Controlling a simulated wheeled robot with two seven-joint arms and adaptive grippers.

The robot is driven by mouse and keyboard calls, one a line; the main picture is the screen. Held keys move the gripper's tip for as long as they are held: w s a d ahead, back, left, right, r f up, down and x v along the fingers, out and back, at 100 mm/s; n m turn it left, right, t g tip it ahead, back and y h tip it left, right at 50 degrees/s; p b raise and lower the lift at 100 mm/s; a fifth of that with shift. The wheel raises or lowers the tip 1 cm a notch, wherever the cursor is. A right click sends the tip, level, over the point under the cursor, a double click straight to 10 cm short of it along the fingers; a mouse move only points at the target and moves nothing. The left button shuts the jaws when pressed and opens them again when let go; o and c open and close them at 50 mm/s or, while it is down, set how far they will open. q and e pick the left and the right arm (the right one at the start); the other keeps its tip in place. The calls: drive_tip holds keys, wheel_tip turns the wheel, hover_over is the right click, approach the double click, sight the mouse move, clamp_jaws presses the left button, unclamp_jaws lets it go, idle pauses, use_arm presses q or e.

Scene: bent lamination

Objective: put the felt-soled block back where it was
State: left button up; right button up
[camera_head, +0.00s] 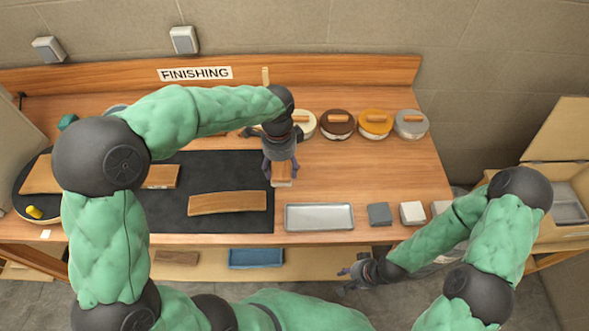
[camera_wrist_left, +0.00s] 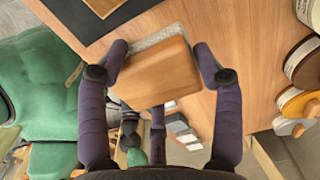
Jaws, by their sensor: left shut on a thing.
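The felt-soled block (camera_head: 282,175) is a wooden block with a pale grey layer along its edge. My left gripper (camera_head: 281,163) is shut on it, over the bench just right of the black mat (camera_head: 255,165). In the left wrist view the block (camera_wrist_left: 156,72) sits between the two purple fingers of the left gripper (camera_wrist_left: 160,66), its grey felt edge showing along the top. Whether its underside touches the bench I cannot tell. My right gripper (camera_head: 352,272) hangs low in front of the bench, small and partly turned away, its opening unclear.
A curved wooden strip (camera_head: 228,203) lies on the mat. A metal tray (camera_head: 320,225) sits at the front edge, with a grey block (camera_head: 380,214) and a white block (camera_head: 412,213) to its right. Several round lidded tins, including a brown one (camera_head: 337,125), line the back. Bench between is clear.

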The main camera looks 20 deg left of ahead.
use_arm(q)
drive_tip(key=w+f, duration=0.2)
drive_tip(key=w+d+f+b, duration=0.1)
drive_tip(key=w+f, duration=0.3)
drive_tip(key=shift+w+d+b, duration=0.2)
drive_tip(key=shift+d+b, duration=0.05)
drive_tip(key=shift+b, duration=0.05)
drive_tip(key=shift+w+f, duration=0.1)
drive_tip(key=shift+f, duration=0.2)
drive_tip(key=shift+w+f+b, duration=0.2)
drive_tip(key=shift+f+b, duration=0.25)
drive_tip(key=shift+f, duration=1.25)
drive_tip(key=shift+f, duration=0.15)
drive_tip(key=o, duration=1.2)
wheel_tip(320, 180, up, 12)
drive_tip(key=p, duration=0.2)
drive_tip(key=shift+r+p, duration=0.2)
drive_tip(key=shift+p, duration=0.15)
